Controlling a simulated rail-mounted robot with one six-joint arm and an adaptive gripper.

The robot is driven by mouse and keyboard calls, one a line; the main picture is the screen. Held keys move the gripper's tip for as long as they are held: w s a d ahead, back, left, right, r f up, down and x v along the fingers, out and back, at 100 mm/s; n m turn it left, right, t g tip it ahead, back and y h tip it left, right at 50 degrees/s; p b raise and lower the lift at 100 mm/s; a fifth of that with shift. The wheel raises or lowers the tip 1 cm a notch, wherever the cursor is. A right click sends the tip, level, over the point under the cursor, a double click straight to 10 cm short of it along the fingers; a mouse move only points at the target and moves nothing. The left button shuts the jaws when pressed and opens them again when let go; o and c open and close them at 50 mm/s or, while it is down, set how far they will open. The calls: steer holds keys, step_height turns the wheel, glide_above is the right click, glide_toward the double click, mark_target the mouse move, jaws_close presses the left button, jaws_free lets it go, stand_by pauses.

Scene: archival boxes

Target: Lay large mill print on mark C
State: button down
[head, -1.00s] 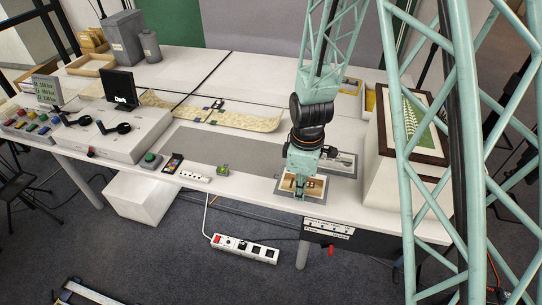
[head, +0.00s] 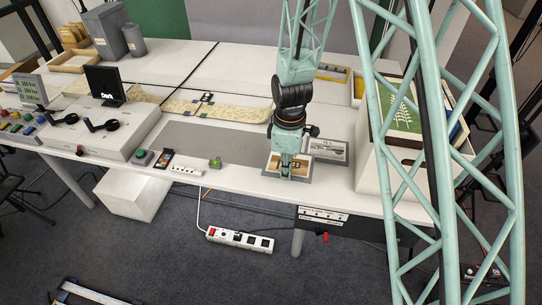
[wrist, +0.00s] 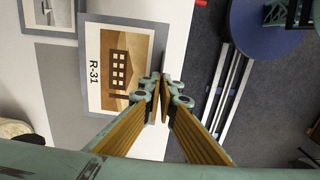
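A large card print (wrist: 122,65) shows a brown building with several windows and the label R-31, and fits the mill print. It lies on a slightly larger grey mat (wrist: 92,19) near the table's front edge; the head view shows the print (head: 272,163) partly hidden by my gripper (head: 287,174). In the wrist view my gripper (wrist: 162,88) has its fingertips very close together over the print's right-hand border. Whether they pinch anything there is hidden. No letter C can be read.
A second, grey picture (head: 327,149) lies just right of and behind the print. A bare grey strip (head: 215,143) lies left, with small devices (head: 186,169) along the front edge.

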mark_target(270, 153)
steer(key=w+a, duration=0.1)
steer(key=w, duration=0.3)
steer(key=w+a+b, duration=0.1)
steer(key=w+a, duration=0.1)
steer(key=w, duration=0.1)
steer(key=w+a+f, duration=0.1)
steer(key=w+a, duration=0.1)
steer(key=w, duration=0.2)
steer(key=shift+w+f, duration=0.1)
steer(key=shift+w, duration=0.2)
steer(key=shift+w, duration=0.1)
steer(key=shift+w+a, duration=0.15)
steer(key=shift+w, duration=0.1)
steer(key=shift+f+b, duration=0.75)
steer(key=shift+f, duration=1.05)
steer(key=c, duration=3.4)
jaws_free()
steer(key=shift+f, duration=0.15)
steer(key=shift+c, duration=0.2)
steer(key=o, duration=0.5)
step_height(270, 153, up, 12)
steer(key=shift+r+p, duration=0.2)
steer(key=shift+p, duration=0.95)
